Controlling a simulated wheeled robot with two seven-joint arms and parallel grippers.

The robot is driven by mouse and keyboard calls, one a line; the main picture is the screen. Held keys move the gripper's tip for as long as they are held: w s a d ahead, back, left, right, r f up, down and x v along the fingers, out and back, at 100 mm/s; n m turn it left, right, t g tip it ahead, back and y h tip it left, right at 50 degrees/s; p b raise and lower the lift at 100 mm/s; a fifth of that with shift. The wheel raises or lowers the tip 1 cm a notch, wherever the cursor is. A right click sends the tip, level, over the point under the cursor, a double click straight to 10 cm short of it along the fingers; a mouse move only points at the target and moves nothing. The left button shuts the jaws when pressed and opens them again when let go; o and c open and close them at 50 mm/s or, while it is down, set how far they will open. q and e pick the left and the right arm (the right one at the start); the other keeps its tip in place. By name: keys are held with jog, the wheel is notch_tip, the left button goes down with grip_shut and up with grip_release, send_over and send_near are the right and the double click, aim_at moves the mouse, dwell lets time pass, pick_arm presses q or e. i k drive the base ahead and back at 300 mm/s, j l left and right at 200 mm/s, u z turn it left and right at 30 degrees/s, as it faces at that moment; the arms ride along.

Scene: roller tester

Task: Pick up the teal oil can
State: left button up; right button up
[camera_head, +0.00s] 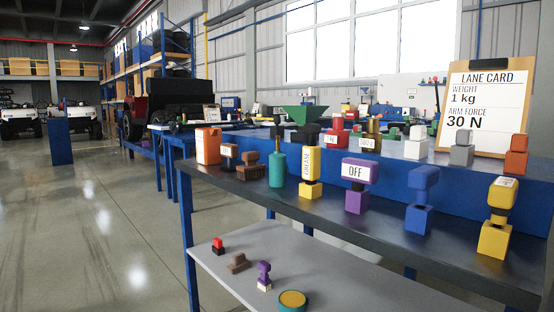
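The teal can's front is in clear view. Neither of my grippers shows in the head view.
Along the bench stand a purple OFF block (356,201), a blue one (419,218), a yellow one (495,237) and an orange can (207,146). A blue raised step (390,170) with more items runs behind. A grey lower shelf (335,285) holds small objects. Open floor lies left.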

aim_at(278, 170)
jog(key=i+j, duration=0.2)
jog(key=j, duration=0.2)
jog(key=i+j, duration=0.2)
jog(key=j, duration=0.2)
jog(key=i+j, duration=0.2)
jog(key=j, duration=0.2)
